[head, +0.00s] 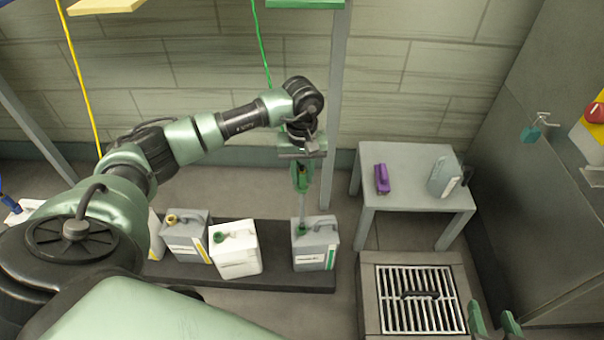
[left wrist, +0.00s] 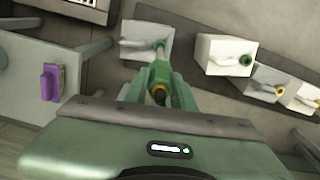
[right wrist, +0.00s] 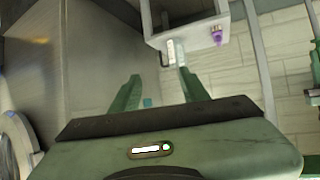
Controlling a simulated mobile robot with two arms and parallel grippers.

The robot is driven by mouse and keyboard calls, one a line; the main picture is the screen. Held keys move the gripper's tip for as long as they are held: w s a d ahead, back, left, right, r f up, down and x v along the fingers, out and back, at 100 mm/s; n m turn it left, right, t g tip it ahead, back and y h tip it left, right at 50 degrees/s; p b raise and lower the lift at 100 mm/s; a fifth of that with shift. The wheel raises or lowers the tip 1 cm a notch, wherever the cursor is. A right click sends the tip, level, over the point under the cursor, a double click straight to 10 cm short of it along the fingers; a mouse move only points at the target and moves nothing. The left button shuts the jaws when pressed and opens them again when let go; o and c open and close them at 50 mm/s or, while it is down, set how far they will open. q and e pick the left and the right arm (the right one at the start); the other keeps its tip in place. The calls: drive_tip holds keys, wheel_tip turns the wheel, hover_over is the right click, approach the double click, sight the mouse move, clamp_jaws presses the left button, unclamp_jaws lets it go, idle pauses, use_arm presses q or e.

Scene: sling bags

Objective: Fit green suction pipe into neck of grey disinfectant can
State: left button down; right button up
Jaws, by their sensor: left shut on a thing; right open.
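The grey can with a green label stripe (head: 316,252) stands upright at the right end of a dark low platform; it also shows in the left wrist view (left wrist: 138,42). My left gripper (head: 301,178) is shut on the green-topped suction pipe above this can. The pipe's thin grey tube (head: 302,208) hangs nearly upright, down to the green-rimmed neck (head: 301,230). I cannot tell how far its lower end is inside the neck. In the left wrist view my left gripper's fingers (left wrist: 158,88) close around the pipe top. My right gripper (head: 496,322) is open and empty, over the floor at lower right.
A white can (head: 236,252) with a green neck and a grey can with a yellow neck (head: 186,240) stand left on the platform (head: 280,282). A grey table (head: 412,160) holds a purple object (head: 382,178) and a grey container (head: 443,177). A floor grate (head: 420,298) lies in front.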

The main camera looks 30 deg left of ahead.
sight(302, 188)
drive_tip(key=shift+w+r, duration=0.25)
drive_tip(key=shift+r, duration=0.05)
idle(0.4)
use_arm(q)
drive_tip(key=shift+f, duration=0.15)
use_arm(e)
drive_tip(key=shift+w+a+r+t, duration=0.25)
drive_tip(key=shift+r+t, duration=0.1)
drive_tip(key=shift+t, duration=0.15)
use_arm(q)
drive_tip(key=shift+f, duration=0.1)
use_arm(e)
drive_tip(key=shift+w+r+y, duration=0.15)
drive_tip(key=shift+r+y, duration=0.1)
drive_tip(key=shift+y, duration=0.05)
use_arm(q)
drive_tip(key=shift+f+b, duration=0.4)
drive_tip(key=shift+b, duration=0.15)
use_arm(e)
drive_tip(key=shift+w+a+r+t, duration=0.2)
drive_tip(key=shift+w+r+t, duration=0.2)
drive_tip(key=shift+r, duration=0.2)
drive_tip(key=shift+w+a+r+t, duration=0.15)
drive_tip(key=shift+w+r+t, duration=0.1)
drive_tip(key=shift+r+t, duration=0.25)
